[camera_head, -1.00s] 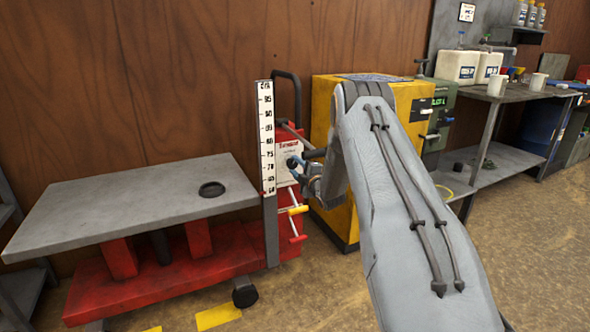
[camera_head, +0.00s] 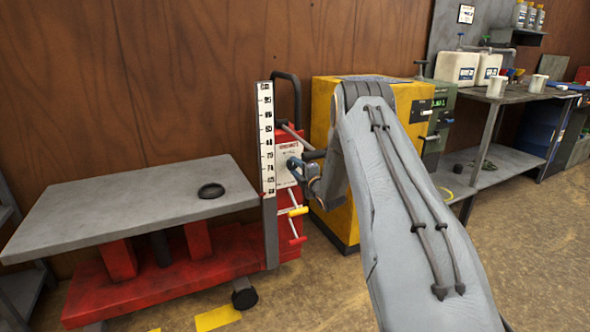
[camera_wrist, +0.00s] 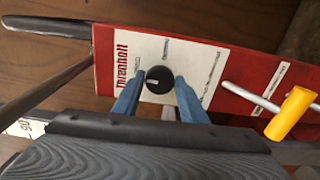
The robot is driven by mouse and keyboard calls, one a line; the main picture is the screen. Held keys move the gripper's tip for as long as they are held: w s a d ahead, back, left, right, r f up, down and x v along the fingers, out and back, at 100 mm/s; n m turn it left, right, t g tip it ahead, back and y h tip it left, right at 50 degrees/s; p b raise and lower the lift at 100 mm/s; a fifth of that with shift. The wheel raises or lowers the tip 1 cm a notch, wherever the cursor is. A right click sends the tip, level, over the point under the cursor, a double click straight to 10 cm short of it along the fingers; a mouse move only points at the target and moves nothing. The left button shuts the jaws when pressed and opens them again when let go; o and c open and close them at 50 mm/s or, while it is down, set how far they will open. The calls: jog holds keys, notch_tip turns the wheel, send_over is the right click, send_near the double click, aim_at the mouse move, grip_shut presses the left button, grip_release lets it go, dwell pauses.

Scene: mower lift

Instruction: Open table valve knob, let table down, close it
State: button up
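The lift table (camera_head: 130,205) has a flat grey top over red supports and a red base. Its top is low, near the bottom of the white height scale (camera_head: 266,140). The valve knob (camera_wrist: 160,80) is round and black with a pale pointer mark, on a white panel of the red column. My gripper (camera_wrist: 160,75) has blue fingers standing one on each side of the knob, with a narrow gap seeming to show beside them. In the head view my gripper (camera_head: 294,164) is at the panel, and the knob is hidden behind it.
A lever with a yellow grip (camera_wrist: 291,114) sticks out to the right of the knob. A black ring (camera_head: 211,191) lies on the table top. A yellow cabinet (camera_head: 335,215) stands close on the right. A workbench (camera_head: 495,170) is farther right.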

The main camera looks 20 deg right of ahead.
jog(key=o, duration=0.3)
jog(key=shift+s, duration=0.15)
jog(key=s+p, duration=0.1)
jog(key=s, duration=0.6)
jog(key=shift+s+d, duration=0.15)
jog(key=shift+s, duration=0.1)
